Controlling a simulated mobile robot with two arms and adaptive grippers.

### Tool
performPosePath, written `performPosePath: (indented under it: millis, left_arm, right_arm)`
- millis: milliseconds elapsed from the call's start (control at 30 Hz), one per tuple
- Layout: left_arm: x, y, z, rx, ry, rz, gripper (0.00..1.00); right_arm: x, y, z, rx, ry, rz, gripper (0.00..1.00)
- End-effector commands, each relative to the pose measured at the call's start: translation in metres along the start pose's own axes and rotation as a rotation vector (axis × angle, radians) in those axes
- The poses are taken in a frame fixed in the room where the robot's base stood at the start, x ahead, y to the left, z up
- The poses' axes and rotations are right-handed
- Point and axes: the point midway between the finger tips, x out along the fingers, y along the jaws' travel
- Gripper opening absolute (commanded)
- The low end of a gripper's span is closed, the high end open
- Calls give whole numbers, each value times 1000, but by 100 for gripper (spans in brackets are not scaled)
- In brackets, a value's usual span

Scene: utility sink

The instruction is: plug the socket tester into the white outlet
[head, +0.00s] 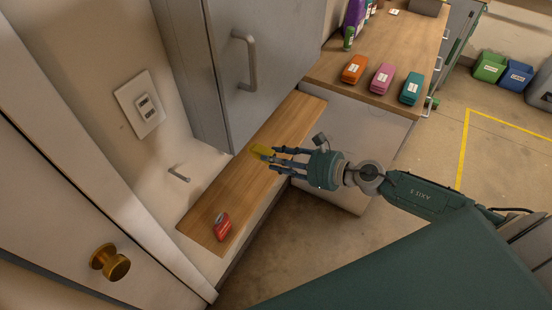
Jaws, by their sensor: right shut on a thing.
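My left gripper is out of view.
A small red object (221,226) lies on the wooden counter (205,205) near its front end. A metal tap or peg (178,174) sticks out below the outlet. A grey cabinet door with a handle (245,60) stands right of the outlet. Orange, pink and teal cases sit farther back.

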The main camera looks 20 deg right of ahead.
Motion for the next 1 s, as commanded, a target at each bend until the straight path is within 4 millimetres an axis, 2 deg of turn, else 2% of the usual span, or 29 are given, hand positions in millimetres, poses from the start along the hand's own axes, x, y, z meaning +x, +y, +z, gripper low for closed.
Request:
performPosePath:
  millis: [33,300,600,1000]
  left_arm:
    - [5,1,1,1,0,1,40]
    - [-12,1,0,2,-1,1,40]
    - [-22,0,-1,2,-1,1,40]
    - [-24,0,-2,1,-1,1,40]
  right_arm:
    - [-1,0,-3,-19,2,3,8]
    - [20,-4,11,-21,-1,2,8]
    - [45,-5,17,-20,0,3,8]
    - [54,-5,19,-20,1,4,8]
